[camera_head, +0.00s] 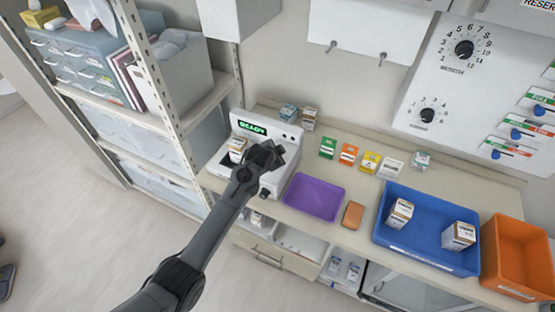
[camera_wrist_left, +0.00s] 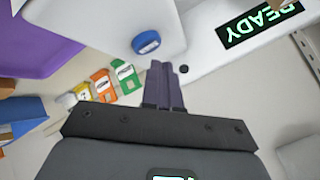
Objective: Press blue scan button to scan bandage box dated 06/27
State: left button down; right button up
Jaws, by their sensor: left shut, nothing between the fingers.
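The white scanner (camera_head: 280,172) stands on the counter, its green display (camera_head: 252,128) reading READY; the display also shows in the left wrist view (camera_wrist_left: 258,24). A small white and brown box (camera_head: 237,147) sits on the scanner beside my gripper; its date is not legible. The blue button (camera_wrist_left: 146,42) is on the white scanner surface, just beyond and left of my fingertips in the left wrist view. My left gripper (camera_wrist_left: 166,68) is shut and empty, and appears apart from the button. In the head view, my left gripper (camera_head: 272,152) is over the scanner. My right gripper is not in view.
A purple tray (camera_head: 314,197) lies right of the scanner, then an orange-brown block (camera_head: 353,215). A blue tray (camera_head: 425,250) holds two boxes, beside an orange bin (camera_head: 519,257). Several small boxes (camera_head: 348,153) line the back. A shelf rack (camera_head: 150,118) stands left.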

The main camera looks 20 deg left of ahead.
pick_arm(q)
jog(key=shift+f, duration=0.4)
dwell(0.4)
jog(key=shift+f, duration=0.45)
dwell(0.7)
jog(key=shift+r, duration=0.15)
jog(key=shift+r+p, duration=0.55)
jog(key=shift+p, duration=0.1)
jog(key=shift+r, duration=0.15)
jog(key=shift+r+p, duration=0.15)
jog(key=shift+p, duration=0.15)
jog(key=shift+r, duration=0.2)
notch_tip(320, 180, up, 4)
jog(key=p, duration=0.4)
jog(key=shift+r+p, duration=0.2)
jog(key=shift+p, duration=0.2)
